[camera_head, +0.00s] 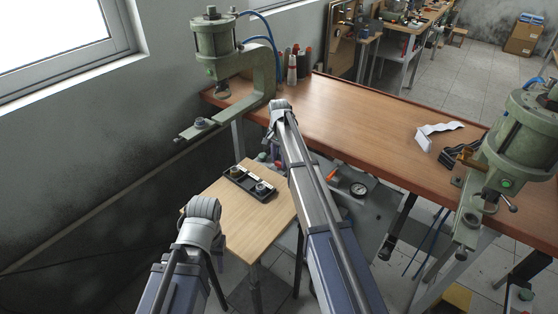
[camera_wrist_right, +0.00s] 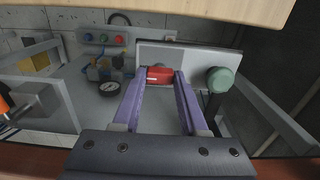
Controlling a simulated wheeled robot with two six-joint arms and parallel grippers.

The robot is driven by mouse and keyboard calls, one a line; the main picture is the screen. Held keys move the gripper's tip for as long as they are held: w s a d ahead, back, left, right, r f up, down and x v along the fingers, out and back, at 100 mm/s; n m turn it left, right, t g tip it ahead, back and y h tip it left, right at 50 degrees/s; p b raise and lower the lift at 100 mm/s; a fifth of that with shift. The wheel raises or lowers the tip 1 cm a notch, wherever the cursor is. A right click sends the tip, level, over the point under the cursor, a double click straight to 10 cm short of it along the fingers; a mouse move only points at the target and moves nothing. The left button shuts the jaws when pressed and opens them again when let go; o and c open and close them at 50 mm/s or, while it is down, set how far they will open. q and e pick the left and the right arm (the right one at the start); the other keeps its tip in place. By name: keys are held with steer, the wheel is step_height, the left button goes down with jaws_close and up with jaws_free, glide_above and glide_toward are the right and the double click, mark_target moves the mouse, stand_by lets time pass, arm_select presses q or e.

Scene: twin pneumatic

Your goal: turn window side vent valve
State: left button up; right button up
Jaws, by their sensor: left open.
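In the right wrist view, a red valve handle (camera_wrist_right: 159,74) sits in front of a pale upright panel (camera_wrist_right: 195,57). My right gripper (camera_wrist_right: 160,82) has its two purple fingers on either side of this handle, and the handle fills the gap at the tips. Finger contact is hard to see. In the head view, the window-side press (camera_head: 218,42) stands at the bench's far left end, and another press (camera_head: 526,125) stands at the right. My left gripper does not show.
A pressure gauge (camera_wrist_right: 109,87) and a green round knob (camera_wrist_right: 220,79) flank the handle. A wooden board (camera_wrist_right: 150,8) spans the top of the wrist view. In the head view, a small table (camera_head: 240,222) holds a black tray (camera_head: 236,174). The brown bench (camera_head: 360,125) is mostly clear.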

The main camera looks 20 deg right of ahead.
jaws_close()
